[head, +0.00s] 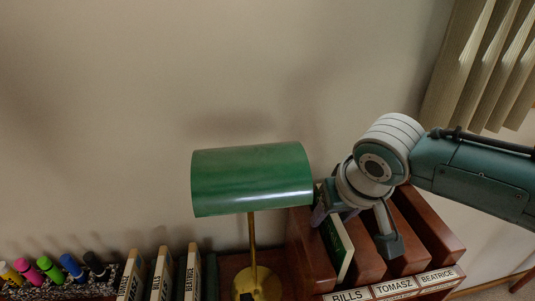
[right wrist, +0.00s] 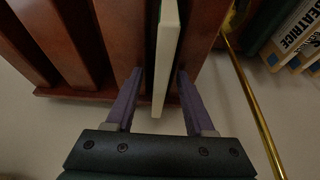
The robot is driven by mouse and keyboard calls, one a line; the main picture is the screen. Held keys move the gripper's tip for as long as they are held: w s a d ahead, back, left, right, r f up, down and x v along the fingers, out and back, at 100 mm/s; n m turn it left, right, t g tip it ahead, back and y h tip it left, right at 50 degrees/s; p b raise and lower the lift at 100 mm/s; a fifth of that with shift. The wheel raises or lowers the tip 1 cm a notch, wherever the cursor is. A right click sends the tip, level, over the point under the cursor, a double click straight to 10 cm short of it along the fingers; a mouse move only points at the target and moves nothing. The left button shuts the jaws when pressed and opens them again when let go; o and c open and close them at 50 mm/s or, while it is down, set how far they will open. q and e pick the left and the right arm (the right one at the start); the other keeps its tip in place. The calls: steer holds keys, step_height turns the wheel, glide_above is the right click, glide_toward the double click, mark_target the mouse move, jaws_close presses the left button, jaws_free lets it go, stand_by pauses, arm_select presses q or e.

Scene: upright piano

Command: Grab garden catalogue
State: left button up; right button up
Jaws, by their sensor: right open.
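A thin booklet with a green cover and pale page edges (head: 337,245) stands upright in a slot of the wooden letter rack (head: 439,231); I take it for the garden catalogue, but no title is readable. In the right wrist view its pale edge (right wrist: 167,50) sticks out between my finger pads. My right gripper (head: 328,208) is at the booklet's upper back end. In the right wrist view the two purple fingers (right wrist: 160,100) are open, one on each side of it, with visible gaps. My left gripper is not in view.
A green-shaded lamp (head: 251,178) with a brass stem stands close left of the rack. Several spined volumes (head: 162,275) and colourful markers (head: 48,268) are farther left. Rack labels read BILLS, TOMASZ and BEATRICE. The wall is behind; blinds (head: 485,65) hang at right.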

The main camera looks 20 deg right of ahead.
steer(key=shift+f, duration=0.1)
steer(key=shift+c, duration=0.3)
jaws_close()
stand_by(0.4)
